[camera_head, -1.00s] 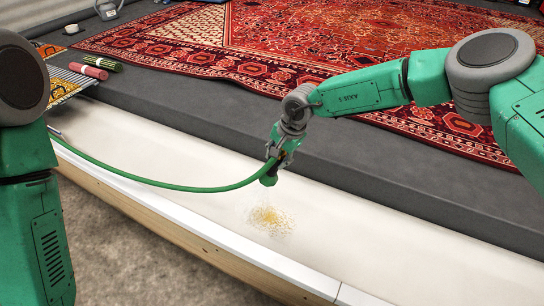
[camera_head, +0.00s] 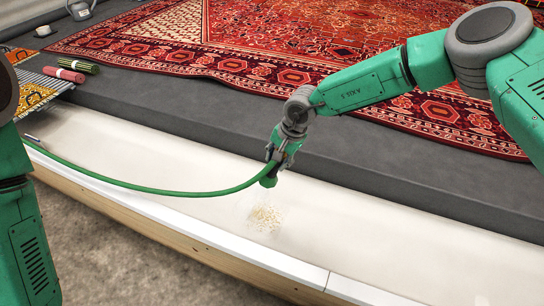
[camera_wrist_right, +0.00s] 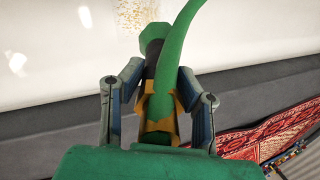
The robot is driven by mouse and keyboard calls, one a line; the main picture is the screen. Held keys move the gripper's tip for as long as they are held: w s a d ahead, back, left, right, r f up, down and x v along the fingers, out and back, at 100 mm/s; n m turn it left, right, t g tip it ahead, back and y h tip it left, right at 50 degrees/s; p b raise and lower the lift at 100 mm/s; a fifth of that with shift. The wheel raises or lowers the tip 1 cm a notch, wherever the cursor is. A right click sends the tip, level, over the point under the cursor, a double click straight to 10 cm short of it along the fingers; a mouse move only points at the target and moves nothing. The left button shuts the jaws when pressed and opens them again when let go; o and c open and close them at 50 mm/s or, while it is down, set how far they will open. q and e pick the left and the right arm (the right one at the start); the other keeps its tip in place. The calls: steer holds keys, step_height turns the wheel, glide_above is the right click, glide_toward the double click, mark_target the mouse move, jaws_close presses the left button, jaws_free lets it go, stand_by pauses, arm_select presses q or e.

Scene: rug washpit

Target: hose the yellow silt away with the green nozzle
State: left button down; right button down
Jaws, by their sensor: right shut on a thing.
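My right gripper (camera_head: 280,157) is shut on the green nozzle (camera_head: 269,180), which points down over the white trough. In the right wrist view the gripper (camera_wrist_right: 160,105) has its fingers on both sides of the nozzle (camera_wrist_right: 154,38). A green hose (camera_head: 170,192) runs from the nozzle to the left end of the trough. The yellow silt (camera_head: 264,217) is a pale, speckled patch on the trough floor just below the nozzle, with a faint spray over it. The silt also shows at the top of the wrist view (camera_wrist_right: 130,14). My left gripper is out of view.
The white trough (camera_head: 400,225) has a pale front rim (camera_head: 240,249) with wood below. A dark grey ledge (camera_head: 180,120) runs behind it, with a red patterned rug (camera_head: 310,45) beyond. Red (camera_head: 64,75) and green (camera_head: 78,66) rolls lie at the left.

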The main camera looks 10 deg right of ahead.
steer(key=s+d+r+p, duration=0.4)
steer(key=s+d+p, duration=0.3)
steer(key=d, duration=0.5)
steer(key=shift+s+p, duration=0.3)
steer(key=shift+s, duration=0.2)
stand_by(2.1)
stand_by(0.7)
